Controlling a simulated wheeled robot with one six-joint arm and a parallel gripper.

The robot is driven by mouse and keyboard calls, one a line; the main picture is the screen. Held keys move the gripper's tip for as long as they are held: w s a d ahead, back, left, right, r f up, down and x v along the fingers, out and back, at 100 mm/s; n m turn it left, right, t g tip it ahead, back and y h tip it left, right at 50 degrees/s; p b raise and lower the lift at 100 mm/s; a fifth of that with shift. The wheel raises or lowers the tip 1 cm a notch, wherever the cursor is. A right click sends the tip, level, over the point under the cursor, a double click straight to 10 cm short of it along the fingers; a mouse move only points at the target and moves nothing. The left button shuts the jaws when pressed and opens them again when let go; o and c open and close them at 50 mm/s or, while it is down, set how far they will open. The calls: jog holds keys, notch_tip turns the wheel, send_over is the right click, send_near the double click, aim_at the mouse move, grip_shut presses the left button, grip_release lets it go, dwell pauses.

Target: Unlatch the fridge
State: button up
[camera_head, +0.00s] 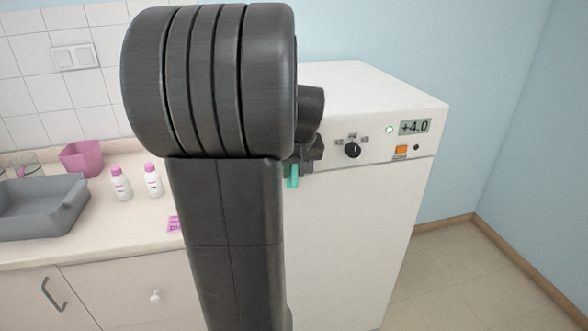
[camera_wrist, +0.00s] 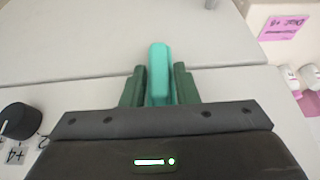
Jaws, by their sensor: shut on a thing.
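The fridge (camera_head: 347,245) is a white cabinet with a control panel along its top front, standing right of the counter. Its teal latch handle (camera_head: 293,178) shows at the upper left of the door, partly hidden behind my arm. In the wrist view the teal latch (camera_wrist: 159,72) sits between the two dark green fingers of my gripper (camera_wrist: 159,86). My gripper is shut on the latch. The door (camera_wrist: 130,35) and the panel strip meet at a straight seam, and the door looks closed.
On the counter at left are a grey tray (camera_head: 75,205), a pink container (camera_head: 82,158) and two white bottles (camera_head: 121,186). Floor right of the fridge is clear.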

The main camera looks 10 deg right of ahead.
jog(key=shift+d+r+y, duration=0.1)
jog(key=shift+y, duration=0.2)
jog(key=y+p, duration=0.1)
jog(key=y, duration=0.1)
jog(key=shift+d+m+y+p, duration=0.3)
jog(key=shift+m+y+p, duration=0.05)
jog(key=shift+m+y, duration=0.05)
jog(key=m+y, duration=0.1)
jog(key=y, duration=0.3)
jog(key=f+m+t+y, duration=0.1)
jog(key=y, duration=0.3)
jog(key=d+m+t+y+b, duration=0.1)
jog(key=y, duration=0.4)
jog(key=shift+f+m, duration=0.3)
jog(key=shift+f, duration=0.1)
jog(key=shift+a, duration=0.1)
jog(key=o, duration=0.8)
jog(key=shift+c, duration=0.2)
